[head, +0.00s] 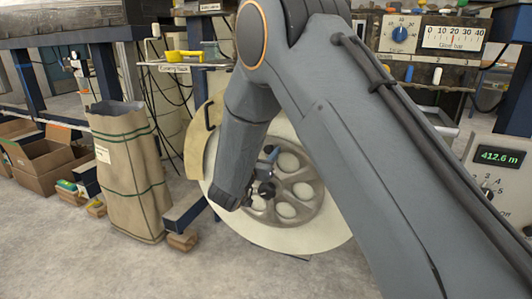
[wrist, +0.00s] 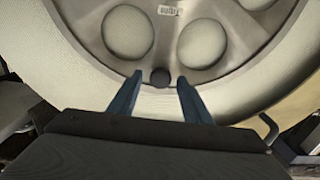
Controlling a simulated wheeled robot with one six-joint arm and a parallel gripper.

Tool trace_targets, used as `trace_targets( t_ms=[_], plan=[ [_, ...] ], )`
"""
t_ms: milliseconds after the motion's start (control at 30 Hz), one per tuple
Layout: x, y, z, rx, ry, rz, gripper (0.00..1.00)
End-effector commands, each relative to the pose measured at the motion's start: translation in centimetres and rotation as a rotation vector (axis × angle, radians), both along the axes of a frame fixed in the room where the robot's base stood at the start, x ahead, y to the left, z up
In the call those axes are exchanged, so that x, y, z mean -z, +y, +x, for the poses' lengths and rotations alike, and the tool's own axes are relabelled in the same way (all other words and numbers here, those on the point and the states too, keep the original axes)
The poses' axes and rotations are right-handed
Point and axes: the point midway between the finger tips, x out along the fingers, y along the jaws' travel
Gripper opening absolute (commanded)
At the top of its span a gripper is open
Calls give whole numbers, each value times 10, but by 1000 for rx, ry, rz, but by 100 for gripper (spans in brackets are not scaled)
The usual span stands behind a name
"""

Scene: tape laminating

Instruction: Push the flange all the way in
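The flange (head: 308,208) is a grey metal disc with several round holes. It sits against the face of a large pale roll (head: 265,232), below the middle of the head view. In the wrist view the flange (wrist: 160,50) fills the top, with a small label and a dark round knob (wrist: 160,77) at its lower edge. My gripper (head: 270,157) is in front of the flange's left part. In the wrist view my gripper (wrist: 157,84) has its two blue fingers apart, one each side of the knob, with gaps between. My arm hides part of the flange and roll.
A tan paper sack (head: 128,170) and cardboard boxes (head: 42,155) stand on the floor at left. A curved pale guard with a black handle (head: 209,114) is beside the roll. A control panel reading 412.6 m (head: 500,156) is at right. Front-left floor is clear.

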Motion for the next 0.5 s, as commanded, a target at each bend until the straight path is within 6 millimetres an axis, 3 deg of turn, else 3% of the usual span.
trace_targets(
  t_ms=[167,500],
  plan=[
    [0,3,-5,-2,0,-1,44],
    [-1,19,-53,-1,2,-2,44]
  ],
)
